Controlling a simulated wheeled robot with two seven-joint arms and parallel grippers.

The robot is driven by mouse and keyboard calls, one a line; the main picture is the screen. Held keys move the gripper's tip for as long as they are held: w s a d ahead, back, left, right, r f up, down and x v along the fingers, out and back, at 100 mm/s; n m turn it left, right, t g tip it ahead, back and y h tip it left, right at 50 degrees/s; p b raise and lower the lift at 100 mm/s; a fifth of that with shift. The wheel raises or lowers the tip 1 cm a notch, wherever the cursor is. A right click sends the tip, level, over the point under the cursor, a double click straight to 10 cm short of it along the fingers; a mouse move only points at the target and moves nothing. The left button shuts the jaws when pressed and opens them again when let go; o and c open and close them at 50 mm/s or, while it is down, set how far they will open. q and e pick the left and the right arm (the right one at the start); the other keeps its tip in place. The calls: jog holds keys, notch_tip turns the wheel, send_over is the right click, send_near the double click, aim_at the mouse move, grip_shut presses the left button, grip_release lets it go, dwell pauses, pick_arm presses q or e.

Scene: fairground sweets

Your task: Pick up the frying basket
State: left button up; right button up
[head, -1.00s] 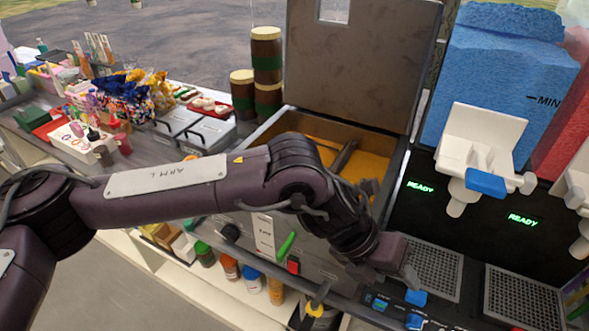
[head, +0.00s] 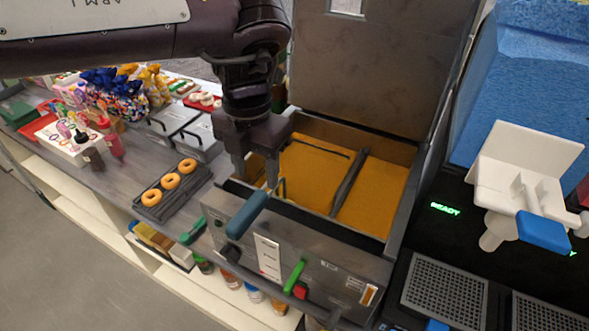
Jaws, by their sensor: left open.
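The fryer (head: 335,265) has an open well of orange oil with a dark divider bar across it. A blue-teal handle (head: 248,213) sticks out over the fryer's front edge at the left and looks like the frying basket's handle. The basket's body is not clearly visible; the oil and my gripper may hide it. My left gripper (head: 256,174) points down, open, at the fryer's left front corner. Its fingertips are close to the handle's upper end. I cannot tell whether they are around it or above it. My right gripper is not in view.
The raised fryer lid (head: 365,70) stands behind the well. A dark rack with ring doughnuts (head: 172,190) lies to the left on the counter. Slush machines with a white dispenser (head: 520,175) and a drip grate (head: 445,290) stand at the right. A green lever (head: 294,276) protrudes from the fryer front.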

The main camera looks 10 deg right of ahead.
aim_at(260, 192)
pick_arm(q)
jog(key=shift+w+f, duration=0.5)
jog(key=shift+w, duration=0.2)
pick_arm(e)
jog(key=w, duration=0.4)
pick_arm(q)
jog(key=s+f+p, duration=0.2)
jog(key=f, duration=0.1)
jog(key=shift+d+f, duration=0.15)
jog(key=shift+f, duration=0.05)
jog(key=shift+w+f+p, duration=0.15)
jog(key=shift+f+p, duration=0.05)
jog(key=shift+f, duration=0.4)
jog(key=shift+w+f+p, duration=0.15)
jog(key=shift+f+p, duration=0.05)
jog(key=shift+f, duration=0.7)
jog(key=shift+r, duration=0.1)
jog(key=c, duration=0.4)
grip_shut()
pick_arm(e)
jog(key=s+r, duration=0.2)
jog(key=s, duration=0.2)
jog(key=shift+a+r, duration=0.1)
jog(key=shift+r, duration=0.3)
pick_arm(q)
jog(key=shift+d, duration=0.1)
